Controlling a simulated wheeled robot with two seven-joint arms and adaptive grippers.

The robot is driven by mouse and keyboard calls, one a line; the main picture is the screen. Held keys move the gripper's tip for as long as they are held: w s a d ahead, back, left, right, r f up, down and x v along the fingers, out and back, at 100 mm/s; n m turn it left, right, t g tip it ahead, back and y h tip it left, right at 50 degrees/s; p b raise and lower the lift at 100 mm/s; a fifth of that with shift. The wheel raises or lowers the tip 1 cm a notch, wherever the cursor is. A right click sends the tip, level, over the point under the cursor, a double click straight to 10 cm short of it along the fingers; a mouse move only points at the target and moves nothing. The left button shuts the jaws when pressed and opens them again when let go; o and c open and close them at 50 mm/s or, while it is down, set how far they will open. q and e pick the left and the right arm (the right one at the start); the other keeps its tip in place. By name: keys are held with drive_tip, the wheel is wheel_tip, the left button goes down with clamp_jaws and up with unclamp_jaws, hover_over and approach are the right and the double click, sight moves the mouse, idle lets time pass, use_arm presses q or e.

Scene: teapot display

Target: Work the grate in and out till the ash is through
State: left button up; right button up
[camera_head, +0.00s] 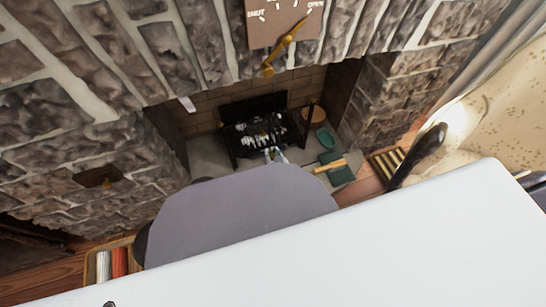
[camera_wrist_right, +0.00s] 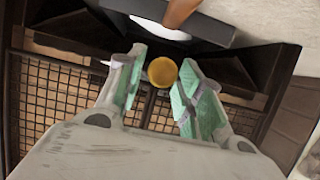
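The black fireplace grate (camera_head: 262,133) stands inside the brick hearth in the head view, with pale, ash-like pieces in it. My right gripper (camera_head: 276,156) is low at its front. In the right wrist view the green-padded fingers (camera_wrist_right: 160,92) are spread, with a round brass knob (camera_wrist_right: 162,72) between their tips. I cannot tell if either pad touches the knob. Dark mesh (camera_wrist_right: 60,90) shows behind the fingers. The ash under the grate cannot be made out. My left gripper is not in view.
A plate marked SHUT and OPEN (camera_head: 268,30) with a brass lever (camera_head: 287,46) is on the stone chimney above. A green object with a wooden handle (camera_head: 331,166) lies right of the grate. A slatted brass-coloured piece (camera_head: 385,163) is farther right. Stone walls flank the opening.

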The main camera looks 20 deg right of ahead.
drive_tip(key=shift+o, duration=0.5)
drive_tip(key=shift+s+f, duration=0.1)
drive_tip(key=shift+s, duration=0.05)
drive_tip(key=shift+s, duration=0.3)
drive_tip(key=shift+s, duration=0.35)
drive_tip(key=v, duration=0.6)
drive_tip(key=shift+r, duration=0.3)
